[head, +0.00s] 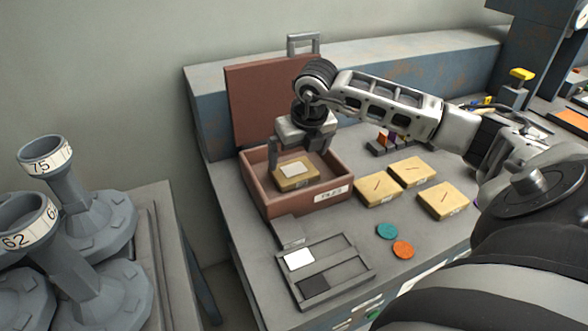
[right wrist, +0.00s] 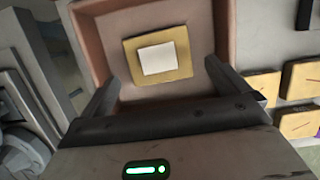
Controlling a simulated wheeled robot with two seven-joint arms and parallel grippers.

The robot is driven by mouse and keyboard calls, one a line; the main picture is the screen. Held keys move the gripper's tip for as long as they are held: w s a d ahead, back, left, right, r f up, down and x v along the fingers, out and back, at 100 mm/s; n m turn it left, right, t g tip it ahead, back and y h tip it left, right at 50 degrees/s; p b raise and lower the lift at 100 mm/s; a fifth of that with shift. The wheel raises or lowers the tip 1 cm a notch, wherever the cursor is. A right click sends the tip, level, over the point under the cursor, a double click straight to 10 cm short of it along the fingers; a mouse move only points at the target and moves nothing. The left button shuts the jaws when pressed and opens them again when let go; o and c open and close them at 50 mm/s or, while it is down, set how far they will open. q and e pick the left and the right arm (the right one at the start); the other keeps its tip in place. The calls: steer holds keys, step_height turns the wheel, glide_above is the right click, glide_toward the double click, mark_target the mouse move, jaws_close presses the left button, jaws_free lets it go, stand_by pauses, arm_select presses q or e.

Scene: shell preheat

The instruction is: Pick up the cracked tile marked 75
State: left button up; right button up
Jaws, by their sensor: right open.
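Three yellow tiles with a dark crack line lie on the grey bench: a left one (head: 378,190), a back one (head: 412,171) and a right one (head: 442,200). Marks on their front edges are too small to read. A yellow block with a pale square on top (head: 297,173) sits inside the open reddish-brown box (head: 264,203); it also shows in the right wrist view (right wrist: 157,58). No number is readable on it. My right gripper (head: 300,158) is open and empty above the box, its fingers on either side over the block. My left gripper is out of view.
The box's raised lid (head: 262,105) stands behind it. A grey tray (head: 325,268) holds a white and a black square. A teal disc (head: 387,231) and an orange disc (head: 403,249) lie nearby. Grey stands marked 75 (head: 44,160) and 62 (head: 28,230) are at left.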

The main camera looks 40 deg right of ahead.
mark_target(294, 170)
steer(key=p+x, duration=0.1)
steer(key=x, duration=0.3)
steer(key=shift+a+f, duration=0.15)
steer(key=shift+f, duration=0.05)
steer(key=shift+w+f, duration=0.2)
steer(key=shift+f, duration=0.3)
steer(key=c, duration=0.9)
steer(key=shift+r, duration=0.15)
